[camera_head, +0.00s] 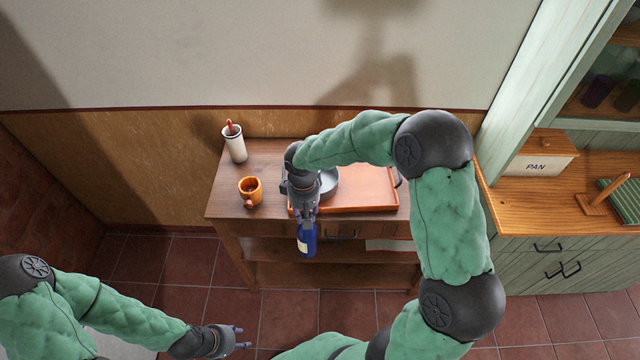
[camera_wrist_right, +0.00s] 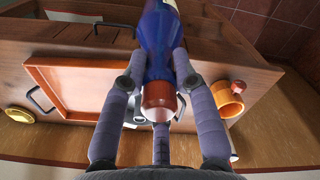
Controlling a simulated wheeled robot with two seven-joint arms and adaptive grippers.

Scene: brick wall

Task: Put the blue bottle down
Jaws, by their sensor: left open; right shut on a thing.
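The blue bottle (camera_head: 308,238) with a pale label hangs beneath my right gripper (camera_head: 303,207), in front of the front edge of the wooden table (camera_head: 228,190). In the right wrist view the blue bottle (camera_wrist_right: 157,40) sits between the fingers of my right gripper (camera_wrist_right: 158,75), its orange-brown cap toward the palm. The gripper is shut on it. My right wrist hides part of the tabletop and tray in the head view. My left gripper (camera_head: 241,338) is open and empty, low over the floor at the bottom left, well away from the table.
On the table stand an orange mug (camera_head: 250,191), a white cup with a red-tipped item (camera_head: 235,145) and an orange tray (camera_head: 360,202) bearing a grey round pan (camera_head: 329,184). A lower shelf (camera_head: 340,275) lies beneath. A green cabinet (camera_head: 560,262) stands at the right.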

